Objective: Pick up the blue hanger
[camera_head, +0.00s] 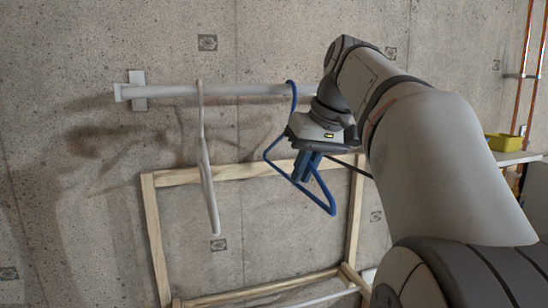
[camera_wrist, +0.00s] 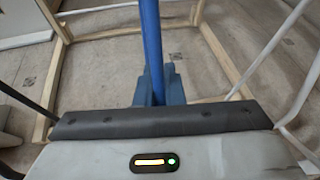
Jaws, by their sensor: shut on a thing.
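The blue hanger (camera_head: 321,191) hangs by its hook on a white wall-mounted rail (camera_head: 240,90) in the head view. My gripper (camera_head: 305,168) is at the hanger, with its fingers shut on it. In the wrist view, a blue bar of the hanger (camera_wrist: 151,40) runs down between the blue-grey fingertips (camera_wrist: 158,88). The hook still shows over the rail. Part of the hanger is hidden behind my gripper.
A white hanger (camera_head: 207,175) hangs on the rail to the left, apart from the blue one. A wooden frame (camera_head: 155,235) stands below against the concrete wall. A yellow container (camera_head: 503,143) sits on a shelf (camera_head: 510,159) at the right, near copper pipes (camera_head: 525,70).

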